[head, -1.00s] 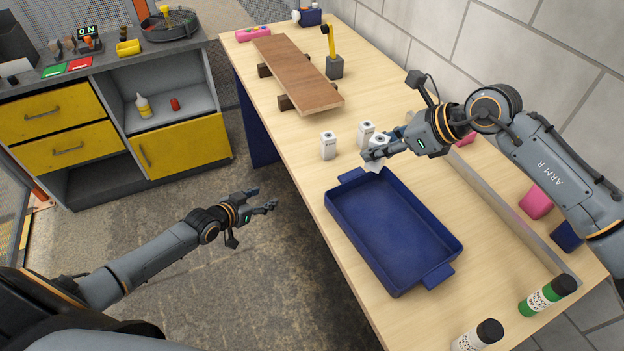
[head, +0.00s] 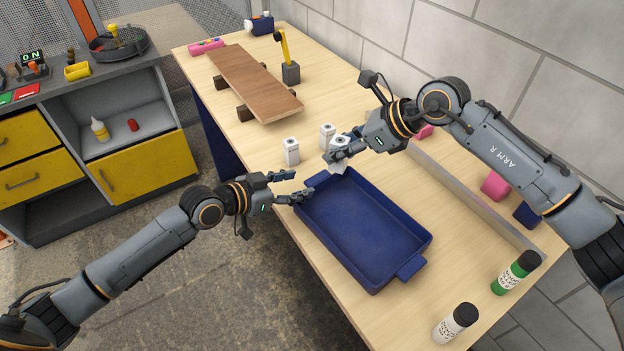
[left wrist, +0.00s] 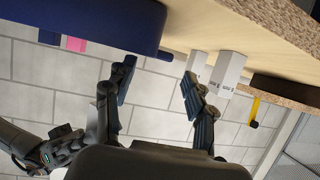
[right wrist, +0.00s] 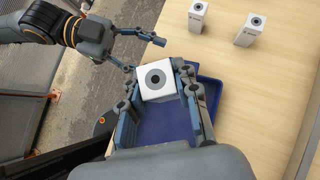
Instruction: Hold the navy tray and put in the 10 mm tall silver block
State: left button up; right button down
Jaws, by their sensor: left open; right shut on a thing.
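The navy tray (head: 362,225) lies on the wooden table, empty, with a handle at each end. My right gripper (head: 336,158) is shut on a pale silver block (right wrist: 157,84) with a dark ring mark on top. It holds the block just beyond the tray's far end; the fingers partly hide it in the head view. My left gripper (head: 300,186) is open and empty beside the tray's far left corner, close to the far handle. In the left wrist view the tray's wall (left wrist: 85,22) shows beside its fingers. Contact with the tray cannot be told.
Two similar pale blocks, one left (head: 291,151) and one right (head: 327,136), stand upright beyond the tray. Farther back are a brown board (head: 255,83) on supports and a yellow-handled tool (head: 287,62). A metal rail (head: 475,195) runs right of the tray.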

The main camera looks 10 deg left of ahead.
pick_arm(q)
jog(key=x, duration=0.7)
jog(key=shift+w+d+f, duration=0.15)
jog(key=shift+w+d, duration=0.1)
grip_shut()
pick_arm(e)
jog(key=shift+f+m+t, duration=0.4)
jog(key=shift+f+m, duration=0.2)
jog(key=shift+f, duration=0.8)
send_over(336, 205)
notch_tip(336, 205, down, 10)
jog(key=shift+r, duration=0.1)
